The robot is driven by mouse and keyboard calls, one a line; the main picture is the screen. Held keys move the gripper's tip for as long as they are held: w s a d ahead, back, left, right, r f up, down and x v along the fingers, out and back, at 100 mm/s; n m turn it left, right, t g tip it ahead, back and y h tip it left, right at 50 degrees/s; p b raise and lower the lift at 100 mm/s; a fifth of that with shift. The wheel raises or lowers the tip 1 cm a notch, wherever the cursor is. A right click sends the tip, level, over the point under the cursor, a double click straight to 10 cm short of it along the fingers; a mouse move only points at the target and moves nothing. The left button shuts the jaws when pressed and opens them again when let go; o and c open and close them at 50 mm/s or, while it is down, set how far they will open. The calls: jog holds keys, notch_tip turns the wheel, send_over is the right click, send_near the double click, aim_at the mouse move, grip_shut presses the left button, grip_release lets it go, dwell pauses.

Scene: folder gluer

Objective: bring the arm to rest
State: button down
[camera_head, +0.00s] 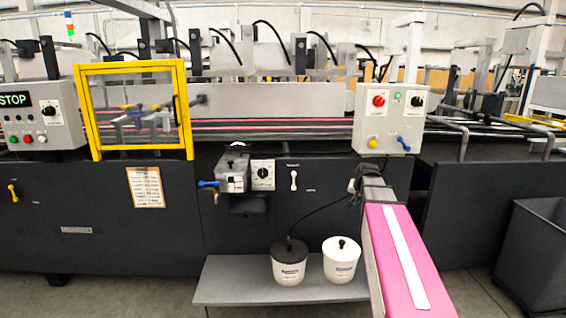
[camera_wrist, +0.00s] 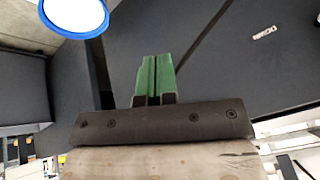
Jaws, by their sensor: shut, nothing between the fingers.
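My gripper (camera_wrist: 153,78) shows in the wrist view, with its two green fingertips pressed together and nothing between them. Dark grey machine panels lie beyond the fingers, and the gripper appears clear of them. In the head view, the pink-topped piece with a white strip (camera_head: 405,258) reaches from the machine toward the lower right; I cannot tell whether it is part of my arm.
The folder gluer (camera_head: 95,240) spans the view, with a yellow-framed guard (camera_head: 92,112) and a control box (camera_head: 388,118). Two white pots (camera_head: 341,262) stand on a low grey shelf (camera_head: 235,290). A dark bin (camera_head: 535,250) stands right. A blue-rimmed round thing (camera_wrist: 75,32) is upper left in the wrist view.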

jog(key=s+a+f+n+g, duration=0.2)
jog(key=s+a+f, duration=0.4)
jog(key=s+f, duration=0.4)
jog(key=s+a+f+n+g, duration=0.3)
jog(key=s+a+f, duration=0.3)
jog(key=s+f, duration=0.3)
jog(key=s, duration=0.4)
jog(key=shift+f, duration=0.35)
jog(key=shift+a, duration=0.1)
dwell(0.7)
jog(key=w+d+r+m+t, duration=0.2)
jog(key=w+d+r, duration=0.3)
jog(key=w+r, duration=0.45)
jog(key=w+d+r+m+t, duration=0.2)
jog(key=w+d+r, duration=0.4)
jog(key=r, duration=0.3)
jog(key=w+d+r+m+t, duration=0.2)
jog(key=w+d+r, duration=0.4)
jog(key=r, duration=0.4)
jog(key=w+d+r+m+t, duration=0.2)
jog(key=w+d+r, duration=0.4)
jog(key=r, duration=0.4)
jog(key=shift+w+h, duration=0.3)
jog(key=shift+h, duration=0.1)
